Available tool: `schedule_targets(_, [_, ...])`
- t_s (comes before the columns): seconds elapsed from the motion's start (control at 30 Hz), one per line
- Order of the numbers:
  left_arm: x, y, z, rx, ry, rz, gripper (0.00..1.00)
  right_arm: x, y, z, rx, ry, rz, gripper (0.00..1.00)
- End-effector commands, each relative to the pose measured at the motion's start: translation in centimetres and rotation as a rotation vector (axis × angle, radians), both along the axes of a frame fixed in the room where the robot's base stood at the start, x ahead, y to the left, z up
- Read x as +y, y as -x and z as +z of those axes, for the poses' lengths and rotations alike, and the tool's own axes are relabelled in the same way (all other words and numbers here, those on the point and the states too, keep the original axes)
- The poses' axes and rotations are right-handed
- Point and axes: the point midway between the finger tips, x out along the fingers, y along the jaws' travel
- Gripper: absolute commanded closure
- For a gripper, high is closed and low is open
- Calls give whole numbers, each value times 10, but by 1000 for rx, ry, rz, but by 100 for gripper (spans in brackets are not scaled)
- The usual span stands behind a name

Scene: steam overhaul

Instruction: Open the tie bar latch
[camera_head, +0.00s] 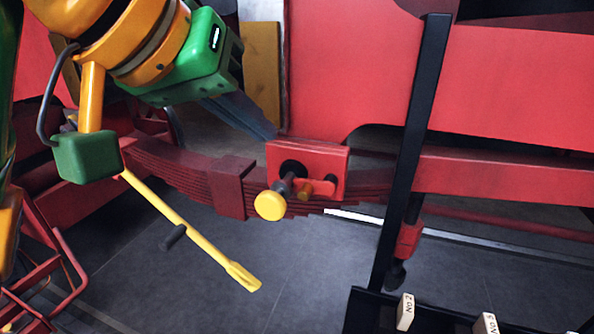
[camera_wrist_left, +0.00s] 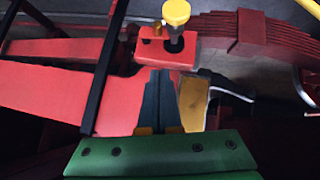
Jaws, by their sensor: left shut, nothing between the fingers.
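The latch is a red plate (camera_head: 325,160) on the dark red leaf spring pack (camera_head: 165,168), with a small red arm, a brass pin (camera_head: 305,190) and a dark stem ending in a round yellow knob (camera_head: 269,205). In the left wrist view the yellow knob (camera_wrist_left: 176,12) stands beyond the red plate (camera_wrist_left: 182,58). My left gripper (camera_head: 272,134) is shut and empty, its dark fingertips close to the plate's upper left corner. Whether they touch it, I cannot tell. In the wrist view the fingertips (camera_wrist_left: 160,74) point at the plate. My right gripper is not in view.
A black upright bar (camera_head: 412,150) stands right of the latch, rising from a black tray (camera_head: 430,318) with labelled blocks. Red frame beams (camera_head: 510,85) lie behind. A yellow bar (camera_head: 185,222) slants across the lower left. Grey floor (camera_head: 310,270) below the latch is clear.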

Motion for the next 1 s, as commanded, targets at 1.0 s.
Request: schedule_targets(1.0, [-39, -46, -94, 3, 7, -1, 100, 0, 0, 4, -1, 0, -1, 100])
